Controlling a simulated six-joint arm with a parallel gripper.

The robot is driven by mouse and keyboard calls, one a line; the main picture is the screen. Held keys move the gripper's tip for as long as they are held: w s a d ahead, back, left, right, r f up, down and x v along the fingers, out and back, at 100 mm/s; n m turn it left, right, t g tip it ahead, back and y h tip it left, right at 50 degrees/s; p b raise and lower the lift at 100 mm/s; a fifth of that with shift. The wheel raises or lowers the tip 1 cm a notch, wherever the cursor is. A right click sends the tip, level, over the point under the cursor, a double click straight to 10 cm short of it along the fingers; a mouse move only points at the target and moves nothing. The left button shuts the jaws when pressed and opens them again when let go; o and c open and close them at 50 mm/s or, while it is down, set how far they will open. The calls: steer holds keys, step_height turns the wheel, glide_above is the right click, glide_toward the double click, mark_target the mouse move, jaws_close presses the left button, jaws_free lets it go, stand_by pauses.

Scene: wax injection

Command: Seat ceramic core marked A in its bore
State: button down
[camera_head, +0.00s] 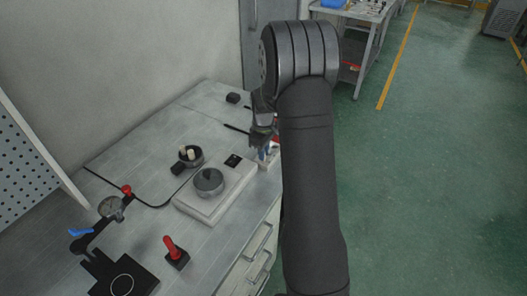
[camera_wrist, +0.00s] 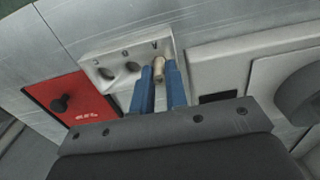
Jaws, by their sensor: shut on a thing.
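My gripper (camera_wrist: 159,88) has blue fingers and is shut on a small tan ceramic core (camera_wrist: 158,68) in the wrist view. The core's end shows between the fingertips, over the end of a pale block (camera_wrist: 116,55) beside a mark like an upside-down A. Two dark round bores show in the block, left of the core. The bore at the A mark is hidden by core and fingers, so I cannot tell whether the core is inside it. In the head view my gripper (camera_head: 266,152) is low at the bench's right edge, largely covered by my arm.
A red plate with a black knob (camera_wrist: 61,103) lies beside the block. In the head view, a pale base (camera_head: 190,206) carries a round grey part (camera_head: 208,182). A dark cup (camera_head: 193,158) holding pale pieces stands behind it. A red-handled tool (camera_head: 172,248) stands nearer.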

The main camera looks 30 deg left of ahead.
steer(key=shift+f, duration=0.15)
steer(key=c, duration=1.4)
jaws_free()
steer(key=shift+c, duration=0.2)
step_height(320, 180, up, 12)
steer(key=shift+r, duration=0.2)
